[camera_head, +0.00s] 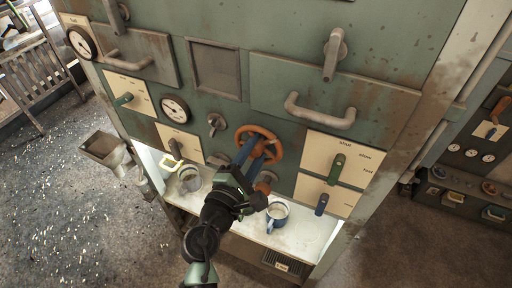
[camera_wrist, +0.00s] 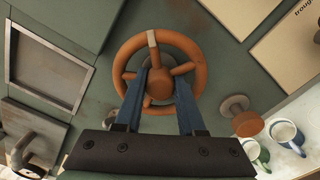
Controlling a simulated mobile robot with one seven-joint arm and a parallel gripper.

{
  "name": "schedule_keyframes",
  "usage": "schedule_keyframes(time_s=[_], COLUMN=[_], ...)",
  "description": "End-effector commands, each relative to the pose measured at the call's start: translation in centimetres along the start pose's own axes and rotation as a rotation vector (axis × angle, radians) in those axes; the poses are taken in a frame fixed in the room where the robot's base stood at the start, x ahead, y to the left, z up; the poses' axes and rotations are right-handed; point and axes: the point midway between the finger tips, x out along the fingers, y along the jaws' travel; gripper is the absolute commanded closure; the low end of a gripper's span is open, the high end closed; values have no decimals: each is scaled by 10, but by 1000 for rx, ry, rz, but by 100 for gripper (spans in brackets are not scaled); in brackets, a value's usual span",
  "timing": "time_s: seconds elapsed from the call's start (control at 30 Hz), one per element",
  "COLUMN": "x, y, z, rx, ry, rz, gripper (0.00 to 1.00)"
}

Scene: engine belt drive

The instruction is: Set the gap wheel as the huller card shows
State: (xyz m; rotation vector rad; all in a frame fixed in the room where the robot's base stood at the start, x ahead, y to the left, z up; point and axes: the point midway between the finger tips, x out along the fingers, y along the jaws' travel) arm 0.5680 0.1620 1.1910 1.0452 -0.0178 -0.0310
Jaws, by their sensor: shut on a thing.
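The gap wheel appears to be the orange-brown handwheel (camera_head: 279,150) on the green machine front. In the wrist view its spoked rim (camera_wrist: 123,55) is seen face-on, with a pale mark (camera_wrist: 152,39) at the top, slightly left. My gripper (camera_head: 258,152) reaches it from below. In the wrist view its two blue fingers (camera_wrist: 160,75) are closed on the wheel's middle, one on either side of the hub. The exact contact is partly hidden. I cannot make out a huller card in either view.
A cream panel with a green lever (camera_head: 337,168) is right of the wheel. A round brown knob (camera_wrist: 247,124) sits close at lower right. A blue mug (camera_head: 277,216) and a grey mug (camera_head: 190,179) stand on the white shelf (camera_head: 310,230) below. A gauge (camera_head: 175,109) is left.

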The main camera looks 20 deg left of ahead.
Motion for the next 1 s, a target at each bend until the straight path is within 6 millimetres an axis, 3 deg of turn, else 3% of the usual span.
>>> schedule_keyframes(time_s=[0.2,0.23,0.3,0.67,0.83,1.0], x=[0,0,0,-6,-30,-68], y=[-1,-1,-1,-1,-3,-4], z=[-1,-1,-1,-1,-2,-4], rx=[0,0,0,1,3,2], ry=[1,1,1,2,3,5], rz=[-2,-2,-2,0,-1,0], gripper=[100,56,49,49,49,49])
